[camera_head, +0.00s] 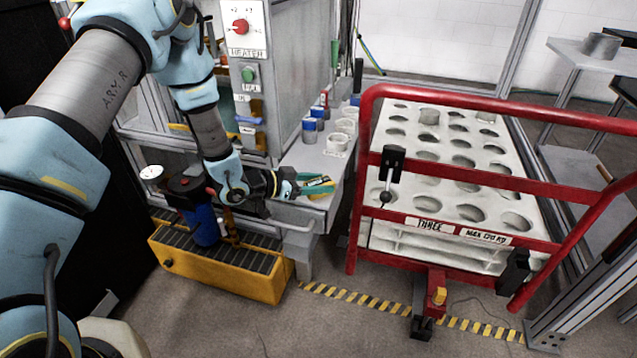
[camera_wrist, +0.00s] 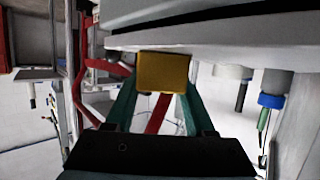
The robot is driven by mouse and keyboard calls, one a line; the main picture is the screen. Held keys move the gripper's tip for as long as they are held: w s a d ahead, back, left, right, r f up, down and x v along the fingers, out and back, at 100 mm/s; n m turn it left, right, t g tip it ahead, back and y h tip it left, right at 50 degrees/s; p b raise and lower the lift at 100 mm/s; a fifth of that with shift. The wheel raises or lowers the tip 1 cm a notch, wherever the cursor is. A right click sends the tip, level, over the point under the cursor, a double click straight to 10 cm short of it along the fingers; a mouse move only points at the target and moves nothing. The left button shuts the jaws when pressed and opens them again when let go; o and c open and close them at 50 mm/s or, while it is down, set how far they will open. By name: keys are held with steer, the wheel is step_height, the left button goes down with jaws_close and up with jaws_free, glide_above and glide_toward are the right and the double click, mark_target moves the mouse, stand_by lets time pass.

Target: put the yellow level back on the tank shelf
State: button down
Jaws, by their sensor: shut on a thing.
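My gripper (camera_head: 321,185) has teal fingers and is shut at the front end of the light grey tank shelf (camera_head: 302,157). In the wrist view, the yellow level (camera_wrist: 163,72) shows as a yellow block between the fingertips of my gripper (camera_wrist: 158,92). In the head view only a small yellow bit of it shows between the fingers. The wrist view looks upside down, with a pale slab, probably the shelf, along its top beside the level. I cannot tell whether the level touches it.
A red-railed cart (camera_head: 455,188) with a holed white top stands close on the right. A yellow-based pump unit (camera_head: 215,268) sits on the floor below. Striped floor lies between them.

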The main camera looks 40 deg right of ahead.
steer(key=shift+c, duration=1.3)
jaws_free()
